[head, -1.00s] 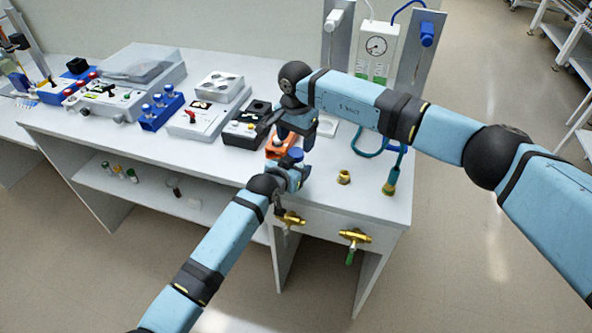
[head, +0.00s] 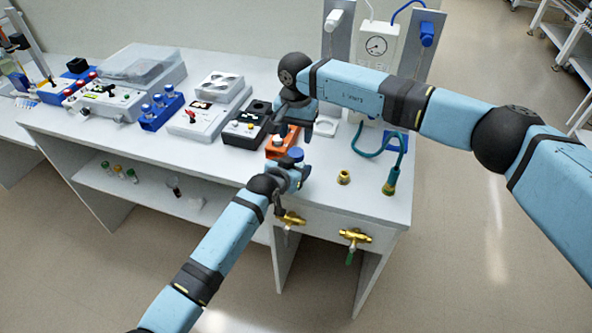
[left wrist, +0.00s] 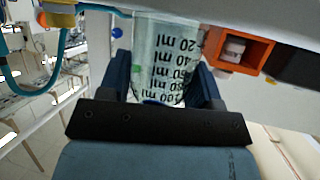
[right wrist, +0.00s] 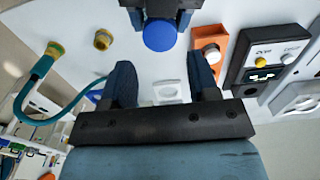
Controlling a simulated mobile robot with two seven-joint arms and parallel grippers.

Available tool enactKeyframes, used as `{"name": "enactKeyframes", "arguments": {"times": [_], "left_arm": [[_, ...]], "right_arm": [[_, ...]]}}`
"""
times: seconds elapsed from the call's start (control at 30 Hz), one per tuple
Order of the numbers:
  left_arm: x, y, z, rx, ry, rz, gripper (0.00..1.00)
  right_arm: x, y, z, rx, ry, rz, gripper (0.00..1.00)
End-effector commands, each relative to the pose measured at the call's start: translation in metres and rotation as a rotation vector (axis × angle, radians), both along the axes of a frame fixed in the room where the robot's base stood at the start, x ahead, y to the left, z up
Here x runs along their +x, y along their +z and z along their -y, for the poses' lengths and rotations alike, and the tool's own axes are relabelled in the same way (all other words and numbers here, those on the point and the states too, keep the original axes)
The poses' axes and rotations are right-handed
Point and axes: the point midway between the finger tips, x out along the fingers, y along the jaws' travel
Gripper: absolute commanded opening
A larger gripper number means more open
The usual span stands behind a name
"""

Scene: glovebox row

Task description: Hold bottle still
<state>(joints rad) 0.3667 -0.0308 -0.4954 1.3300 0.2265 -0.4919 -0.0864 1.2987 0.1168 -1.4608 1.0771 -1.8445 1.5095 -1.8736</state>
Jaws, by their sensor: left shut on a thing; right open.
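The bottle is clear with black ml graduations and shows in the left wrist view (left wrist: 165,50). Its round blue cap (head: 296,153) is on top and also shows in the right wrist view (right wrist: 159,35). My left gripper (head: 291,174) is shut around the bottle's body, a finger on each side, at the bench's front edge. My right gripper (right wrist: 162,78) is open and empty, apart from the cap; in the head view (head: 293,130) it is above and behind the cap. The bottle's body is mostly hidden in the head view.
An orange holder (right wrist: 210,42) with a white-capped vial stands beside the bottle. A black device (head: 245,126) is to its left. A brass fitting (head: 344,177) and a teal hose (head: 372,155) lie to the right. Brass valves (head: 355,236) project from the bench front.

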Motion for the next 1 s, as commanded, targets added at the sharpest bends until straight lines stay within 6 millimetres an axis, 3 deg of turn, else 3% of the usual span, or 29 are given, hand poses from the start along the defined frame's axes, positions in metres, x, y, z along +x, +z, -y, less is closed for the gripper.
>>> {"name": "enactKeyframes", "arguments": {"times": [0.2, 0.4, 0.8, 0.97, 1.0], "left_arm": [[0.000, 0.000, 0.000, -0.001, 0.000, 0.001, 0.00], [0.000, 0.000, 0.000, -0.001, 0.000, 0.001, 0.00], [0.000, 0.000, 0.000, 0.000, 0.000, 0.000, 0.00], [0.000, 0.000, 0.000, 0.000, 0.000, 0.000, 0.00], [0.000, 0.000, 0.000, 0.000, 0.000, 0.000, 0.00]], "right_arm": [[0.000, -0.036, 0.000, -0.001, -0.001, -0.001, 0.55], [0.000, -0.058, 0.000, 0.000, -0.002, -0.001, 0.55], [0.000, -0.064, 0.000, 0.000, -0.001, 0.001, 0.55], [0.000, -0.064, 0.000, 0.000, -0.001, 0.001, 0.18], [0.000, -0.064, 0.000, 0.000, -0.001, 0.001, 0.16]]}}
